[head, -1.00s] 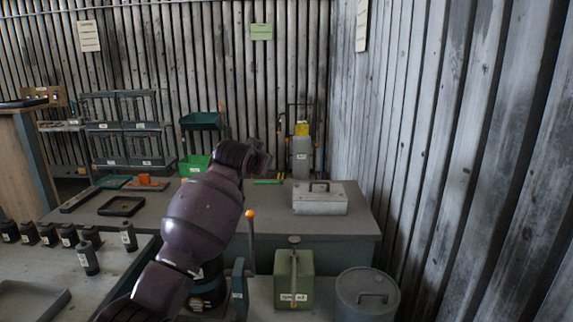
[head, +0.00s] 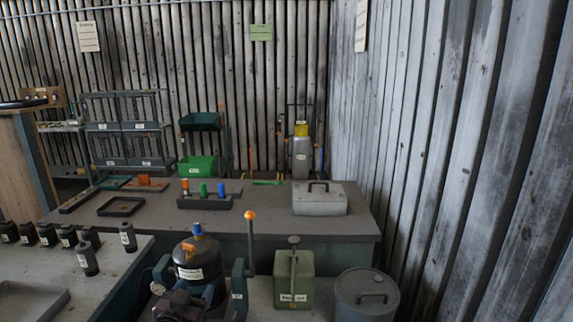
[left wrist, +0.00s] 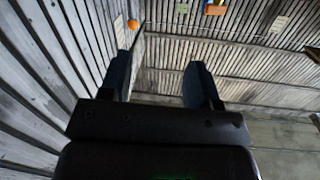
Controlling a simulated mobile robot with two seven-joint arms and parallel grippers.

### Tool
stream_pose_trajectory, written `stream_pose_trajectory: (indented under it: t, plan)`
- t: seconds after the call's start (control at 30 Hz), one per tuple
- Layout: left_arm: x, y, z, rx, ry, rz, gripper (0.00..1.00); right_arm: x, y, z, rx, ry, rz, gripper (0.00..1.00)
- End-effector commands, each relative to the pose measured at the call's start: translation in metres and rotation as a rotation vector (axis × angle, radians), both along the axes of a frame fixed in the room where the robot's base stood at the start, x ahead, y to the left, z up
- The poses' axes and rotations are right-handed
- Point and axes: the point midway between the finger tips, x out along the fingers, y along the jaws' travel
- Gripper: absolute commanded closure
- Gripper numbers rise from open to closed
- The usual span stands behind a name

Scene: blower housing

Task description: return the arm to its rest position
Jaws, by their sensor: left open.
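The fingers cannot be made out there. My right gripper is in neither view.
A lever with an orange knob (head: 249,215) stands beside the housing; an orange ball (left wrist: 132,24) shows in the wrist view. A green box (head: 293,278) and grey canister (head: 366,295) stand right. Behind, a bench (head: 270,222) carries a grey case (head: 319,200) and a rack (head: 205,202).

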Motion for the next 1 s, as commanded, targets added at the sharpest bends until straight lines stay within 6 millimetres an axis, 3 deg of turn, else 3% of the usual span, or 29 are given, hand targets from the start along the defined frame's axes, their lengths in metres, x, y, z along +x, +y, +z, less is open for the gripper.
stream_pose_trajectory:
  t: [0.03,0.6,0.8,1.0]
  plan:
    - [-0.019,0.007,-0.017,-0.002,0.023,0.011,0.44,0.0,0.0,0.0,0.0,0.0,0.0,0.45]
    - [-0.227,0.064,-0.172,0.001,0.392,0.134,0.44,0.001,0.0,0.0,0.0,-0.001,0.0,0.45]
    - [-0.268,0.071,-0.196,0.003,0.47,0.158,0.44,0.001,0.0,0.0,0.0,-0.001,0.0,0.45]
    - [-0.274,0.072,-0.199,0.003,0.481,0.162,0.44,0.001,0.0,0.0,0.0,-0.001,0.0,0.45]
